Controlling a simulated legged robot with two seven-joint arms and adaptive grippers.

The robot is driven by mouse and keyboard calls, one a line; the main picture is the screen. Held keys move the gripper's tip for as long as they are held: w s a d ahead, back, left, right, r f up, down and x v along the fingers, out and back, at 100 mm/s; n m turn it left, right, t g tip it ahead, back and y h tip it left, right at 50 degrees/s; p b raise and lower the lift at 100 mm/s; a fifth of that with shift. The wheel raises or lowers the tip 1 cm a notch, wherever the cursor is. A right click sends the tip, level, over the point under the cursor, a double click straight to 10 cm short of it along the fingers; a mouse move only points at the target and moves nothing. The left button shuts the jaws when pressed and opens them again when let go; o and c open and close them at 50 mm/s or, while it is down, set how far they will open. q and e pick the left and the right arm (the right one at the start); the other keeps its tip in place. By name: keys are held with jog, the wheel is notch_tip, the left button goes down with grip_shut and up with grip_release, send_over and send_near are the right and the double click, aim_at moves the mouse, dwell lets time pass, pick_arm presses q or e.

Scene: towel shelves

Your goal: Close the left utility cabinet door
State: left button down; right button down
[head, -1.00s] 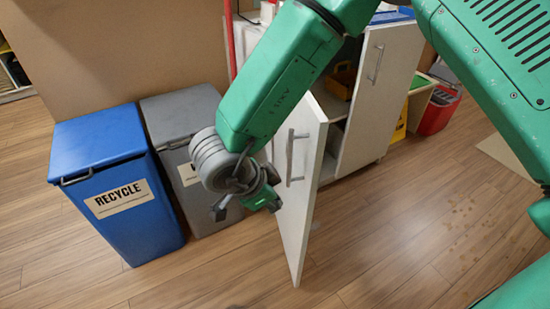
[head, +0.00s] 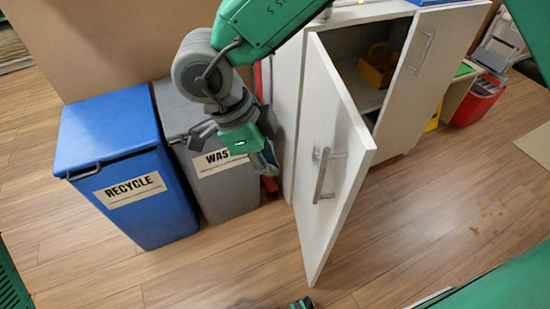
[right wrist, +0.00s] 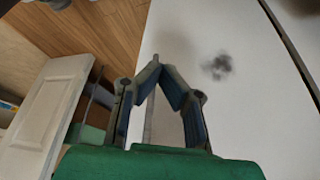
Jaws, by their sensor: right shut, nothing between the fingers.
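The left utility cabinet door (head: 312,130) is white and stands open, swung out toward the viewer. Its outer face and grey bar handle (head: 322,175) show in the head view. My right gripper (head: 268,163) is shut and empty, left of the door and apart from the handle, in front of the grey bin. In the right wrist view its fingers (right wrist: 163,68) meet at the tips before a large white panel (right wrist: 230,100) with a dark blurred spot. A small dark and green part at the bottom edge of the head view looks like my left gripper (head: 302,303), mostly cut off.
The right cabinet door (head: 425,80) stands beside the opening, where a yellow caddy (head: 378,65) sits on a shelf. A blue recycle bin (head: 115,130) and grey waste bin (head: 185,105) stand left. A red container (head: 478,100) stands right.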

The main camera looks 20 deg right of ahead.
jog(key=s+d+f+b, duration=0.2)
jog(key=d+f+b, duration=0.2)
jog(key=d+f, duration=0.2)
jog(key=shift+s+d+f, duration=0.2)
jog(key=shift+s+f, duration=0.05)
jog(key=shift+s, duration=0.05)
jog(key=shift+a, duration=0.15)
